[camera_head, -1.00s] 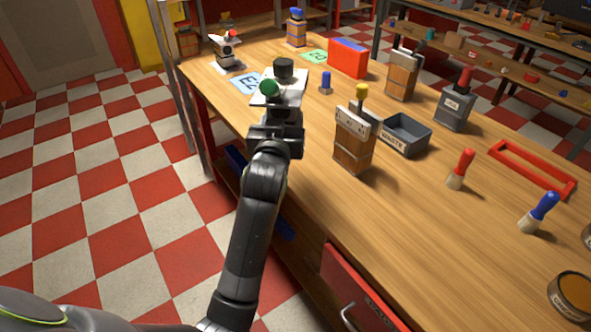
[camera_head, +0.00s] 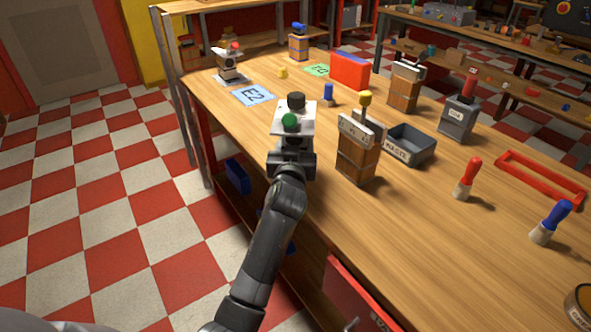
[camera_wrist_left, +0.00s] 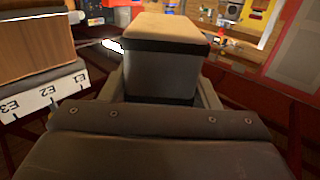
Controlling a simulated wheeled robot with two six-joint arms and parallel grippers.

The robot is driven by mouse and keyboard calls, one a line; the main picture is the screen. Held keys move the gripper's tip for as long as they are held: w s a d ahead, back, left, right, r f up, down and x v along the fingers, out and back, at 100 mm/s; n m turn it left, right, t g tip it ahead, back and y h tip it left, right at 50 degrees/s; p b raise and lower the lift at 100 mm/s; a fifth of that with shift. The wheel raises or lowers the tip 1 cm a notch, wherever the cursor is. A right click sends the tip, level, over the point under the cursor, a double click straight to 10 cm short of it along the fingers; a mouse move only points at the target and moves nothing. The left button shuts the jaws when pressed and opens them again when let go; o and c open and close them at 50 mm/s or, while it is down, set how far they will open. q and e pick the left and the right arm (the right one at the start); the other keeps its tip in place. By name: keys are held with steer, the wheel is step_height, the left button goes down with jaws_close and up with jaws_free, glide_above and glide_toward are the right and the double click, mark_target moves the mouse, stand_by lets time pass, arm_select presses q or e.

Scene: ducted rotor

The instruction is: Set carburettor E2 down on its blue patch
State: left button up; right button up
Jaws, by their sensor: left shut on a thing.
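A pale grey carburettor (camera_head: 296,122) with a black top and a green knob is in my left gripper (camera_head: 293,148), near the table's left edge. Its label cannot be read. In the left wrist view a grey body with a beige top (camera_wrist_left: 163,72) sits between the jaws of my left gripper. The blue patch marked E2 (camera_head: 253,95) lies bare on the table, behind and to the left of the carburettor and apart from it. The right gripper is not seen.
A white device with a red knob (camera_head: 229,68) stands beyond the blue patch. A green patch (camera_head: 317,69), a small yellow piece (camera_head: 283,72) and a blue-topped piece (camera_head: 328,95) are nearby. A wooden box (camera_head: 357,160) and a grey waste bin (camera_head: 410,146) stand to the right.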

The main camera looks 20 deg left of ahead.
arm_select(q)
steer(key=shift+f+b, duration=0.9)
steer(key=shift+f, duration=2.3)
steer(key=o, duration=0.7)
steer(key=shift+f, duration=0.15)
steer(key=o, duration=0.5)
